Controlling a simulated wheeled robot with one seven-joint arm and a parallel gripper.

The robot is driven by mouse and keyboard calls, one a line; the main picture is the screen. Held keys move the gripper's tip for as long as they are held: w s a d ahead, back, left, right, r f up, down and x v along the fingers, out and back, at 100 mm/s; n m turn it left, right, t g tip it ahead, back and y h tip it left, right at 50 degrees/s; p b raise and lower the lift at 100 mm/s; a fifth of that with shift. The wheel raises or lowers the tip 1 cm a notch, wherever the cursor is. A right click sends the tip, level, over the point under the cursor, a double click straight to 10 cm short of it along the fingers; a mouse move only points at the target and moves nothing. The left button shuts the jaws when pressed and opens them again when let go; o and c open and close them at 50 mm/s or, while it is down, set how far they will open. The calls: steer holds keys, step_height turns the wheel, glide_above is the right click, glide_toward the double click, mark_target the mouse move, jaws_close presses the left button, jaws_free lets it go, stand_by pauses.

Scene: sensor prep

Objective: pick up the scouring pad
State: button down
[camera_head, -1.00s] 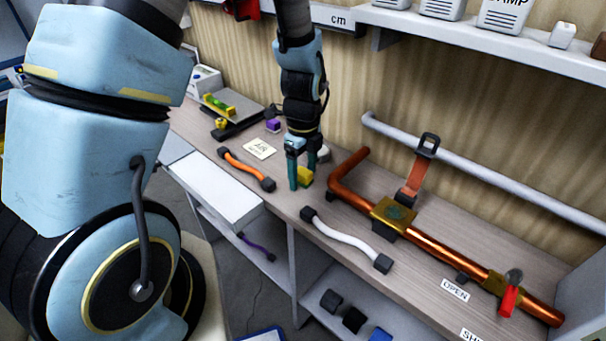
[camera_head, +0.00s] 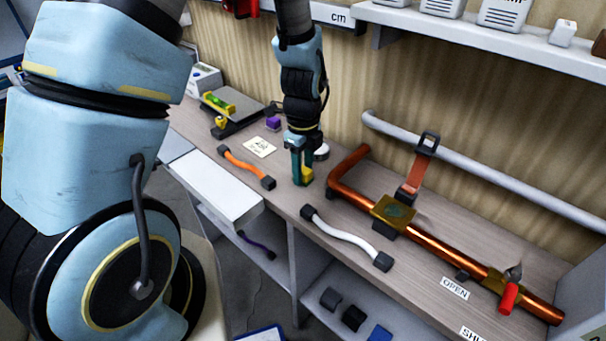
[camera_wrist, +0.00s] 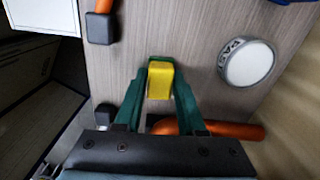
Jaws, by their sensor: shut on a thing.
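The scouring pad (camera_wrist: 160,80) is a small yellow block in the wrist view, between the green fingers of my gripper (camera_wrist: 160,72). The fingers touch it on both sides. In the head view my gripper (camera_head: 302,178) is low over the bench top, and a sliver of the yellow pad (camera_head: 308,172) shows beside the fingers. The fingers hide most of the pad there. I cannot tell whether the pad still touches the bench.
A copper pipe (camera_head: 452,257) with a brass fitting lies to the right. A white hose (camera_head: 345,238) and an orange hose (camera_head: 245,167) lie near the front edge. A round white labelled thing (camera_wrist: 247,62) stands close by. A grey rail (camera_head: 480,170) runs along the wall.

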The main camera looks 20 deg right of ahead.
mark_target(303, 169)
steer(key=shift+r, duration=0.1)
step_height(303, 169, up, 10)
steer(key=shift+f+b, duration=0.1)
steer(key=shift+b, duration=1.05)
steer(key=c, duration=1.1)
jaws_free()
jaws_close()
